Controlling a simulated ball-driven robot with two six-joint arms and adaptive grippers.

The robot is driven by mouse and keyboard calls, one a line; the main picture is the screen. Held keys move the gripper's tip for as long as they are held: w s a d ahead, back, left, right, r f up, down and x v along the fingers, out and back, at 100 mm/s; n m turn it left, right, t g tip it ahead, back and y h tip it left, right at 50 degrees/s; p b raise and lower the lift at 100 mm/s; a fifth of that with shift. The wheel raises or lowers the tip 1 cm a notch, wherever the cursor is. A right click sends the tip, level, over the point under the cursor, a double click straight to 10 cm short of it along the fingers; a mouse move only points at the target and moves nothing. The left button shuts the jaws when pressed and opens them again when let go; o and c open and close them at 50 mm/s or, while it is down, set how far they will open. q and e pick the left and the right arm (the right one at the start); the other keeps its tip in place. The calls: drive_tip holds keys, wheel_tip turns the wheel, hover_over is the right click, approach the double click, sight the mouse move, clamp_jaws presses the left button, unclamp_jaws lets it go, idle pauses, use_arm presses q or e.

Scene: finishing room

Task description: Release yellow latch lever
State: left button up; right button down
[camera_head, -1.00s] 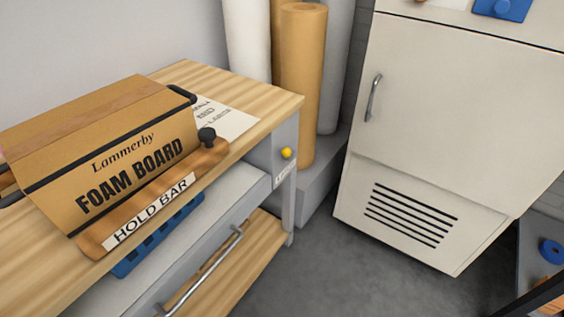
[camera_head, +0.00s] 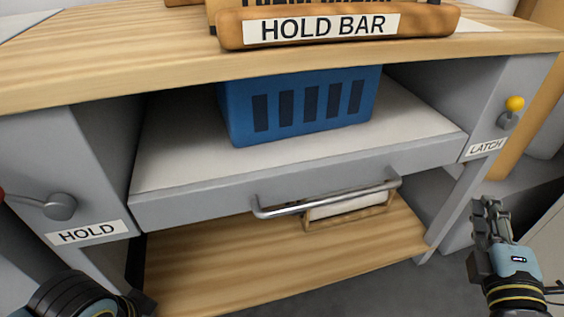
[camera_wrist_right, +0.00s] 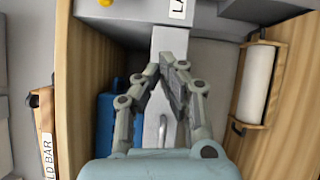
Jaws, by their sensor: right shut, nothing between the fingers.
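The yellow latch lever (camera_head: 514,103) is a small yellow knob on a grey pivot. It is on the bench's right grey end panel, above a LATCH label (camera_head: 487,147).
A wooden hold bar (camera_head: 430,18) lies on the benchtop (camera_head: 130,65). A blue basket (camera_head: 300,105) sits on the white drawer shelf (camera_head: 180,165) with a metal handle (camera_head: 330,200). A red lever (camera_head: 60,206) marked HOLD is on the left panel. Floor is clear at the lower right.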

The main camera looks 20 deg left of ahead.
sight(512, 113)
use_arm(q)
drive_tip(key=shift+w+d+r+b, duration=0.1)
drive_tip(key=shift+d+r+b, duration=0.1)
drive_tip(key=shift+r+b, duration=0.35)
drive_tip(key=shift+w+d+r+b, duration=0.15)
drive_tip(key=shift+r+b, duration=0.1)
drive_tip(key=shift+b, duration=0.45)
use_arm(e)
drive_tip(key=r+n+t, duration=0.1)
drive_tip(key=w+r+n, duration=0.1)
drive_tip(key=r, duration=0.1)
drive_tip(key=a+r+n+t, duration=0.1)
drive_tip(key=shift+w+r+n+t+y, duration=0.2)
drive_tip(key=shift+r+n+t+y, duration=0.1)
drive_tip(key=shift+r+n, duration=0.1)
drive_tip(key=shift+w, duration=0.1)
drive_tip(key=x, duration=0.4)
drive_tip(key=d+x, duration=0.1)
drive_tip(key=x, duration=0.3)
drive_tip(key=d+b+x, duration=0.1)
drive_tip(key=x, duration=0.3)
drive_tip(key=shift+w+d+r, duration=0.1)
drive_tip(key=shift+w+r, duration=0.05)
drive_tip(key=shift+r, duration=0.25)
drive_tip(key=shift+w+d+r, duration=0.1)
drive_tip(key=shift+w+d, duration=0.05)
use_arm(q)
drive_tip(key=shift+w+d+r, duration=0.2)
drive_tip(key=shift+d+r, duration=0.05)
drive_tip(key=shift+r, duration=0.2)
